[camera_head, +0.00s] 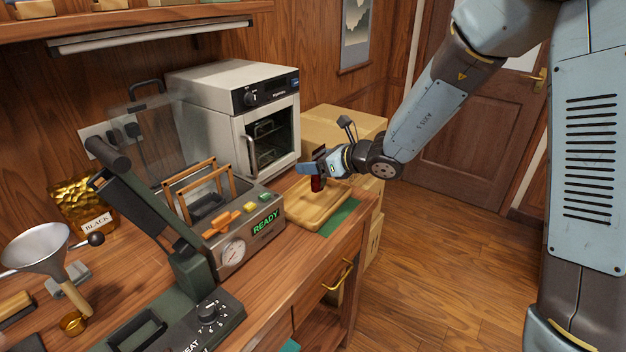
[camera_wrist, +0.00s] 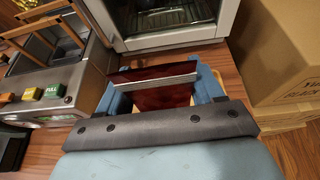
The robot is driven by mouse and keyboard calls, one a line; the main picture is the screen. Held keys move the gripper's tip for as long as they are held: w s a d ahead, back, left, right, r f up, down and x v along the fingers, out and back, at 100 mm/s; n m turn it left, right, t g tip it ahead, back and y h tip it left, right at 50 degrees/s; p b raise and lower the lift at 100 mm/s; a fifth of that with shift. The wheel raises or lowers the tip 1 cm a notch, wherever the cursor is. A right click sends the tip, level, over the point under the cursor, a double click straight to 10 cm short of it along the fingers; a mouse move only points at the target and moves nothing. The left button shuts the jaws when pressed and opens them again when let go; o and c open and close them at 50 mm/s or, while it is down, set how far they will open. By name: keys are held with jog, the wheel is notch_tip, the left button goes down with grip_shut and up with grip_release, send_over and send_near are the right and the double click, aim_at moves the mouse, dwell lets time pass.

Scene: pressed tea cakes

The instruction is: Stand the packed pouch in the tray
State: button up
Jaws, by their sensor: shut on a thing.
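A dark red pouch (camera_head: 317,185) hangs below my gripper (camera_head: 314,170) over the wooden tray (camera_head: 293,218) at the right end of the bench. My gripper is shut on the pouch. In the wrist view, the glossy dark red pouch (camera_wrist: 160,98) lies between the blue fingers, with a pale strip across it. The gripper also shows in the wrist view (camera_wrist: 160,84). The pouch looks roughly upright in the head view. I cannot tell whether its bottom touches the tray. Most of the tray is hidden in the wrist view.
A white oven (camera_head: 210,112) stands behind the tray. A machine with a lit READY sign (camera_head: 265,223) stands left of it. A green mat (camera_head: 341,216) lies by the bench edge. Cardboard boxes (camera_head: 345,122) stand at the right. A gold BLACK bag (camera_head: 82,203) stands far left.

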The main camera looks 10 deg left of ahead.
jog(key=shift+w+a+f, duration=0.15)
jog(key=shift+a+f, duration=0.2)
jog(key=shift+f, duration=0.6)
jog(key=shift+w+a+f, duration=0.1)
jog(key=shift+a+f, duration=0.25)
jog(key=shift+f, duration=0.6)
jog(key=shift+w+a+f, duration=0.15)
jog(key=shift+a+f, duration=0.2)
jog(key=shift+f, duration=0.6)
jog(key=o, duration=1.1)
jog(key=v, duration=1.2)
